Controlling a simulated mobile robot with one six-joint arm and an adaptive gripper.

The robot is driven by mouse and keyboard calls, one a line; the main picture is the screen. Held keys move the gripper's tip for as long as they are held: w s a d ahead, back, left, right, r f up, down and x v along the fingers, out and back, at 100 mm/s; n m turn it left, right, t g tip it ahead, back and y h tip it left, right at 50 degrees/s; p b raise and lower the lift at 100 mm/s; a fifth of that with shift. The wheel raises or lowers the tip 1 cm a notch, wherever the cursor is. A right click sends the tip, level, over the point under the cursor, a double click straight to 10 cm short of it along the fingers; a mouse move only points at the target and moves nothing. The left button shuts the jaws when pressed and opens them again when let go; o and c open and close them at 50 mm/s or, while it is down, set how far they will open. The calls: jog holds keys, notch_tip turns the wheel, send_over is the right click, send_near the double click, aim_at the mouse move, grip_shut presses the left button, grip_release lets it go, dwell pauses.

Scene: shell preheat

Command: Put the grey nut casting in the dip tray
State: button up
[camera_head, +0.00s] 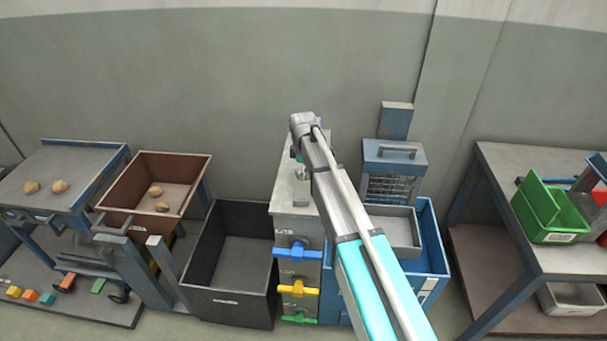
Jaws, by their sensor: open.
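My gripper (298,156) is at the far end of my arm, above the grey cabinet (294,222) in the middle. It is open and mostly hidden behind the wrist. A small pale grey piece (301,173) shows under it, over the cabinet top; I cannot tell whether it is the nut casting or part of the gripper. A shallow grey tray (406,250), which may be the dip tray, sits in the blue stand right of my arm. My arm covers its left part.
Blue, yellow and green valve handles (297,287) stick out of the cabinet front. An empty dark bin (232,296) stands left of it. Tan lumps lie in a brown tray (183,160) and on a bench (62,172).

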jog(key=c, duration=1.2)
jog(key=shift+c, duration=0.2)
jog(key=shift+r, duration=0.2)
notch_tip(320, 180, up, 2)
jog(key=p, duration=0.2)
jog(key=shift+r+p, duration=0.15)
jog(key=shift+p, duration=0.2)
jog(key=s+d+r+p, duration=0.4)
jog(key=s+r+p, duration=0.6)
jog(key=s, duration=0.3)
jog(key=shift+s+r, duration=0.15)
jog(key=shift+s, duration=0.1)
jog(key=shift+a, duration=0.1)
